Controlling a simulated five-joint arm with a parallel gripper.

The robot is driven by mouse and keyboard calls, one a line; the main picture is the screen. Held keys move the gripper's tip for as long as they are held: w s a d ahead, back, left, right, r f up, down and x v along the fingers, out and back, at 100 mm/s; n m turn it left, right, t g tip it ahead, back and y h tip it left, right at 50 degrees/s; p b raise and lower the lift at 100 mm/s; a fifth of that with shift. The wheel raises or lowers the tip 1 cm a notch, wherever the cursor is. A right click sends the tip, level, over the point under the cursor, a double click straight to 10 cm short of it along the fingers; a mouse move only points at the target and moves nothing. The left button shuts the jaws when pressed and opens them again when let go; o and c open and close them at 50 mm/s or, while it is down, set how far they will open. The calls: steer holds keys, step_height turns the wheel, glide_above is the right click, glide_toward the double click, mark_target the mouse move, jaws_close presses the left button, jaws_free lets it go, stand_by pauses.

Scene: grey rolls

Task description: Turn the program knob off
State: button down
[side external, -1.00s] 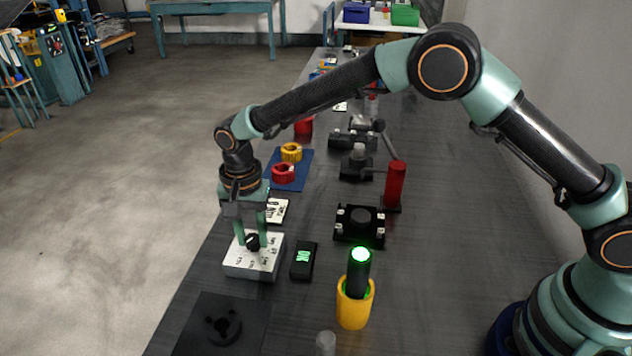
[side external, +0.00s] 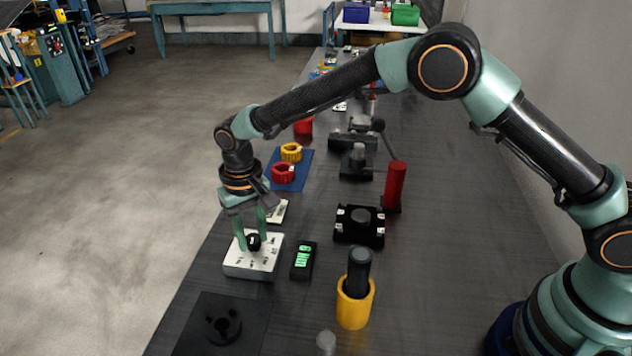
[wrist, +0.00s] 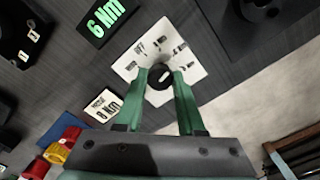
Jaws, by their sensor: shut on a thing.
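The program knob (wrist: 160,76) is a round black knob with a white mark, on a white box (wrist: 130,67) printed with several small labels. In the side external view the white box (side external: 240,266) stands near the table's left edge, with the black knob (side external: 253,241) on top. My gripper (wrist: 160,74) points down, with a green finger on each side of the knob, shut on it. In the side external view my gripper (side external: 252,242) is turned at an angle over the box. Which label the mark points to is too small to tell.
A black display (side external: 303,260) beside the box shows green text, "6 Nm" in the wrist view (wrist: 107,20). A card (wrist: 103,107) reads 8 Nm. A black tool (side external: 358,272) stands in a yellow holder (side external: 354,310). A dark plate (side external: 250,325) lies in front.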

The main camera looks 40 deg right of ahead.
steer(key=n, duration=0.4)
steer(key=shift+n, duration=0.4)
steer(key=n, duration=0.3)
steer(key=shift+n, duration=0.3)
steer(key=n, duration=0.3)
steer(key=shift+n, duration=0.3)
steer(key=shift+r+n, duration=0.1)
steer(key=shift+n, duration=1.7)
steer(key=c, duration=0.5)
jaws_free()
